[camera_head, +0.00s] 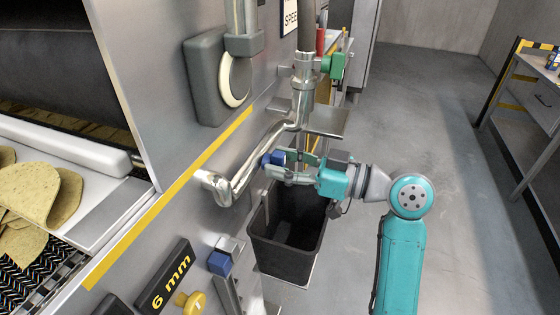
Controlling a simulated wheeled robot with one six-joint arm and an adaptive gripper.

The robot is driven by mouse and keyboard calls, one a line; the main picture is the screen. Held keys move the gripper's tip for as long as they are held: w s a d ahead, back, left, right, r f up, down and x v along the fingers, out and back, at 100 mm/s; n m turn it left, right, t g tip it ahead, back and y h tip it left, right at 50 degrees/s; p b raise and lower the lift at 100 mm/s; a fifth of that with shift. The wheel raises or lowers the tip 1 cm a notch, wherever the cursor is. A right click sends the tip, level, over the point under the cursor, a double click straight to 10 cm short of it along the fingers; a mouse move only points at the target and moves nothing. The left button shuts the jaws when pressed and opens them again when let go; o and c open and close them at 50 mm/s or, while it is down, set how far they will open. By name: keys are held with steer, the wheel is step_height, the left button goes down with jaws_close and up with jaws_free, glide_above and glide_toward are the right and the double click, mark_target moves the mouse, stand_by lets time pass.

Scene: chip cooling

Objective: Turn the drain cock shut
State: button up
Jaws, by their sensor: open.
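A shiny metal pipe (248,168) runs along the steel machine side and bends down to the left. A green-handled valve (335,65) sits on the upright pipe above. A small blue piece (274,158) shows by the lower pipe, at my fingertips. I cannot tell which of these is the drain cock. My gripper (280,167) reaches in from the right, with its fingers pointing left beside the blue piece. It is open. The fingers partly hide the blue piece, and I cannot tell whether they touch it.
A black bin (288,245) stands below my gripper. A blue-ended lever (220,262), a yellow knob (190,302) and a "6 mm" sign (170,278) are at the lower left. Chips (45,195) lie on the left. Floor to the right is clear up to a bench (530,100).

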steer(key=v, duration=1.1)
steer(key=shift+d, duration=0.15)
steer(key=shift+f, duration=0.1)
